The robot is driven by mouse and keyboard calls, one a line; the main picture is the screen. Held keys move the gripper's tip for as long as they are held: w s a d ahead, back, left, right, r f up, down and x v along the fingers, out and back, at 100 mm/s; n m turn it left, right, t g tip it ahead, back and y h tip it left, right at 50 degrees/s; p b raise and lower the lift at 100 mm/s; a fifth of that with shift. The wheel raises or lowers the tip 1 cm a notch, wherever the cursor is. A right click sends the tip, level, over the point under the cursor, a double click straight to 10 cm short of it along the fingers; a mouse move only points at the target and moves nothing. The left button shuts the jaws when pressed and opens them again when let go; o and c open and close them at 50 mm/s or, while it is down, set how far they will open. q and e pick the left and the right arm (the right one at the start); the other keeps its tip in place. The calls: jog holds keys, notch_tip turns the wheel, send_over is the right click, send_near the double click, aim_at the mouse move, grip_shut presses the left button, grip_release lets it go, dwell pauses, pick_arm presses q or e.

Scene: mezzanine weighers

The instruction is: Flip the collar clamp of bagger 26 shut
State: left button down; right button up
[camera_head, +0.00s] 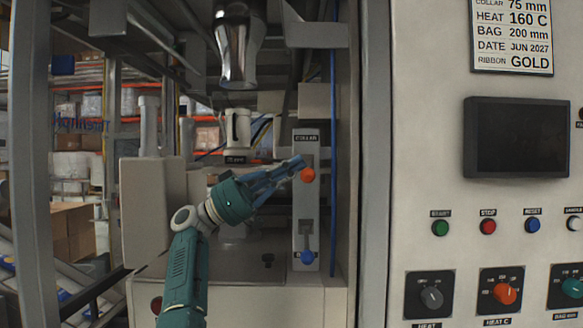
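The collar clamp is on a pale upright plate (306,215) under a small label that reads COLLAR (306,137). Its orange knob (307,174) shows near the top of the plate. My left gripper (299,168) is teal with blue fingers, and its tips are at the left side of the orange knob. They look close to or touching it; how far the fingers are closed cannot be made out. The fingers hide part of the clamp's left side. A white collar (237,130) marked 75 mm stands to the left, above the gripper. My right gripper is not in view.
A blue knob (308,257) sits lower on the same plate. A shiny metal tube (238,50) hangs above the collar. A grey post (375,200) bounds the bay on the right, beside a control panel with a dark screen (516,138), buttons and dials.

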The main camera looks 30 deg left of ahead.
pick_arm(q)
jog(key=f+m+g, duration=0.1)
jog(key=m+h, duration=0.1)
jog(key=m, duration=0.1)
jog(key=shift+w+a+f+g, duration=0.15)
jog(key=shift+w+f+g, duration=0.05)
jog(key=shift+f+g, duration=0.2)
jog(key=shift+f, duration=0.1)
dwell(0.4)
jog(key=v, duration=1.2)
jog(key=shift+w, duration=0.1)
